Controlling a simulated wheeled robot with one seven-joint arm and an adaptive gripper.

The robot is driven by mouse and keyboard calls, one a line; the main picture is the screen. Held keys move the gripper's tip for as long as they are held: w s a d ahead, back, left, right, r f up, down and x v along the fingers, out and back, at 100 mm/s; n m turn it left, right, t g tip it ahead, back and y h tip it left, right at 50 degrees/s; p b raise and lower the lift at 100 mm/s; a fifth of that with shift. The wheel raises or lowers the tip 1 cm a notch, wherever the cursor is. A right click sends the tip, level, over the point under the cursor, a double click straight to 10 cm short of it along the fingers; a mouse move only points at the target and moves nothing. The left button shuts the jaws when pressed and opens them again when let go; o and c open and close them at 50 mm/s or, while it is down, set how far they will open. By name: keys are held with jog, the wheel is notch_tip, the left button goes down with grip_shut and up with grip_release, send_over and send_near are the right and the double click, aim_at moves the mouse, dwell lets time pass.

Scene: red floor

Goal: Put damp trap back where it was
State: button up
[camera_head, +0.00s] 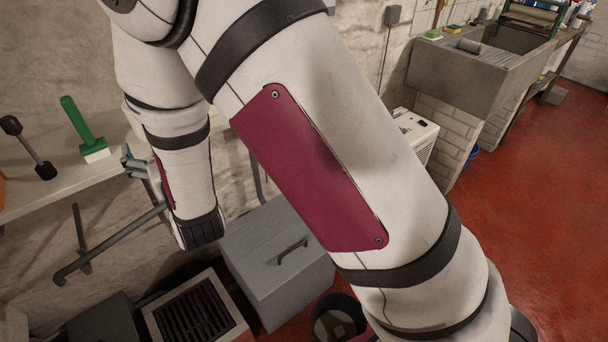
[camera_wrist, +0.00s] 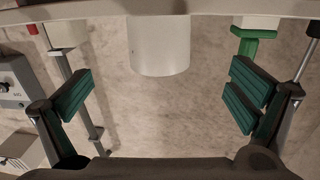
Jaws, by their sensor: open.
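A plain white cylinder (camera_wrist: 160,45), which may be the damp trap, stands against the pale shelf (camera_wrist: 100,10) at the top of the wrist view. That view looks upside down. My gripper (camera_wrist: 158,95) is open, with its green-padded fingers wide apart. The cylinder lies in line with the gap, beyond the fingertips, and nothing is between the pads. In the head view my gripper (camera_head: 133,165) is at the front edge of the shelf (camera_head: 50,190).
A green-handled tool (camera_head: 83,130) and a black-knobbed tool (camera_head: 28,148) stand on the shelf, left of my gripper. A grey bracket (camera_head: 110,243) juts out below. A grey lidded box (camera_head: 275,260) and a grated unit (camera_head: 195,315) are underneath. Red floor is open at right.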

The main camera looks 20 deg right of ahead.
jog(key=s+d+r+g, duration=0.3)
jog(key=d+r, duration=0.1)
jog(key=d, duration=0.2)
jog(key=s+d+r+g, duration=0.3)
jog(key=s+d+g, duration=0.1)
jog(key=d, duration=0.2)
jog(key=s+d+m+g+h, duration=0.1)
jog(key=s+d+g, duration=0.3)
jog(key=s, duration=1.1)
jog(key=s+d+r+g+h, duration=0.1)
jog(key=s+d+g, duration=0.3)
jog(key=s+d, duration=0.5)
jog(key=s+h, duration=0.1)
jog(key=s, duration=0.5)
jog(key=shift+d+m, duration=0.4)
jog(key=shift+r, duration=0.15)
notch_tip(320, 180, up, 7)
jog(key=t+p, duration=0.1)
jog(key=p, duration=0.5)
jog(key=shift+r+t, duration=0.15)
jog(key=shift+t, duration=0.15)
